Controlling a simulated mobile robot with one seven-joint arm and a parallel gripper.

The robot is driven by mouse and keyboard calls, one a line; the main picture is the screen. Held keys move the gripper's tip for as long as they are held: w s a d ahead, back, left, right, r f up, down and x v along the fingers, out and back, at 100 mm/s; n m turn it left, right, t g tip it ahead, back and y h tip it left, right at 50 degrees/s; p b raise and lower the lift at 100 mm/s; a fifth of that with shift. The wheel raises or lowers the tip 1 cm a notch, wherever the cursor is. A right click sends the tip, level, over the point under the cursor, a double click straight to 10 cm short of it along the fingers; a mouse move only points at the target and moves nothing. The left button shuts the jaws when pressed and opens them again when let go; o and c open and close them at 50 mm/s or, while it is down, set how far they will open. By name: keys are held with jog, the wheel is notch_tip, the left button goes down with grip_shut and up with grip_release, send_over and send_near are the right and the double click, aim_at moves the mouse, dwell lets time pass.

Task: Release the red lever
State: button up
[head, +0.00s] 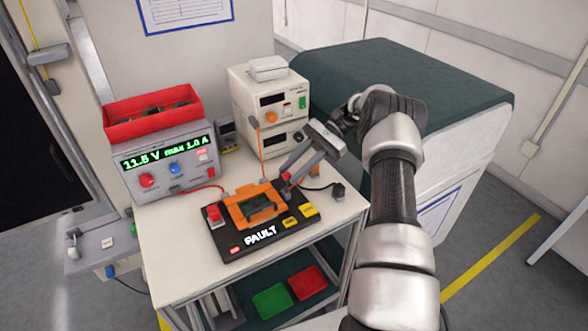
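The red lever (286,177) appears as a small red tip at the right side of the orange fixture (240,210), on a black board (280,237) marked FAULT. My gripper (290,173) reaches in from the right, its fingertips at or very near the red tip. The fingers overlap in this view, so their gap and any contact with the lever cannot be made out. A separate red knob (213,210) stands at the board's left edge.
The board lies on a white trolley top (178,262). Behind it stand a power supply (172,162) reading 11.5 V with a red bin (152,112) on top, and stacked cream instruments (268,100). Cables cross the top. A dark-green-topped cabinet (400,75) stands behind my arm.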

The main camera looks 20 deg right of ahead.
notch_tip(320, 180, up, 10)
dwell(0.7)
jog(key=s+a+r+n+t+h+p, duration=0.1)
jog(key=s+a+r+n+h, duration=0.25)
jog(key=s+r, duration=0.3)
jog(key=s+a+r+n+t+h, duration=0.2)
jog(key=s+a+r+h, duration=0.25)
jog(key=r, duration=0.35)
jog(key=s+n+t+h+p, duration=0.1)
jog(key=s+n+t+h, duration=0.2)
jog(key=s, duration=1.5)
jog(key=n+t, duration=0.3)
jog(key=shift+r+n+h+p, duration=0.35)
jog(key=shift+r+h, duration=0.05)
